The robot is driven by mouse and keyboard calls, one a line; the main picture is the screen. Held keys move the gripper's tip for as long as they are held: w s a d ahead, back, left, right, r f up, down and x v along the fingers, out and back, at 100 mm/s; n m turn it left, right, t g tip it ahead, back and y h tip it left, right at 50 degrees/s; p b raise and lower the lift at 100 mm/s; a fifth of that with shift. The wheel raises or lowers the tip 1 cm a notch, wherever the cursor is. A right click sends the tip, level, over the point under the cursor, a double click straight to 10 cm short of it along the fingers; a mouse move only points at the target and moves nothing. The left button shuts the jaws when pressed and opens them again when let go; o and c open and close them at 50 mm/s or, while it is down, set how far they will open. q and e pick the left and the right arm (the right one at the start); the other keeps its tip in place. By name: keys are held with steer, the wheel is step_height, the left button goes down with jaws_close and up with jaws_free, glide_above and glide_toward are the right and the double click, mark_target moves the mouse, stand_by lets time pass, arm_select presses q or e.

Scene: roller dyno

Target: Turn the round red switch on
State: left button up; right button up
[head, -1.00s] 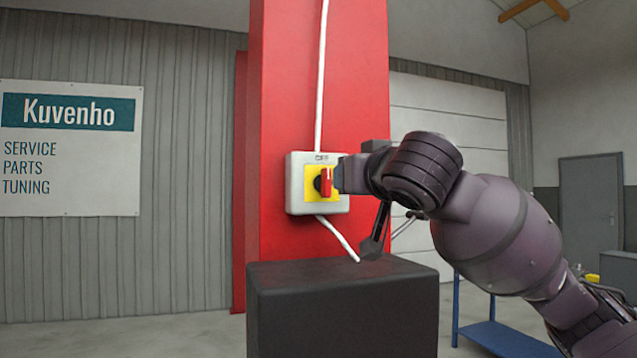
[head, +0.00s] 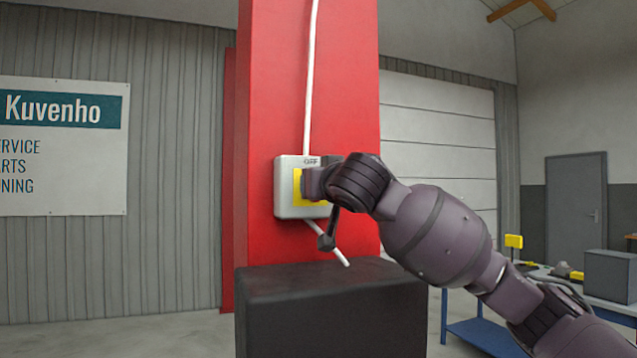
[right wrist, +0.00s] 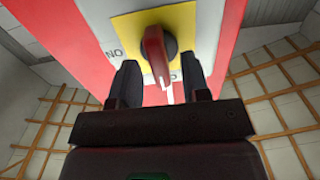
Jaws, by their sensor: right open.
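The round red switch (right wrist: 157,54) has a red handle on a yellow plate (right wrist: 197,20), seen in the right wrist view. The word ON is printed to the left of the plate there. In the head view the grey switch box (head: 285,187) is fixed to the red column, with OFF lettering at its top. My right gripper (right wrist: 159,90) is open, with one finger on each side of the red handle's lower end. I cannot tell whether either finger touches it. In the head view my right gripper (head: 312,184) hides the handle. My left gripper is not in view.
The red column (head: 262,100) carries a white cable (head: 310,80) above and below the box. A dark block (head: 330,310) stands below it at the column's foot. A blue-framed workbench (head: 480,335) with items on it is at the right.

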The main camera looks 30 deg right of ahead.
steer(key=shift+w, duration=0.15)
jaws_close()
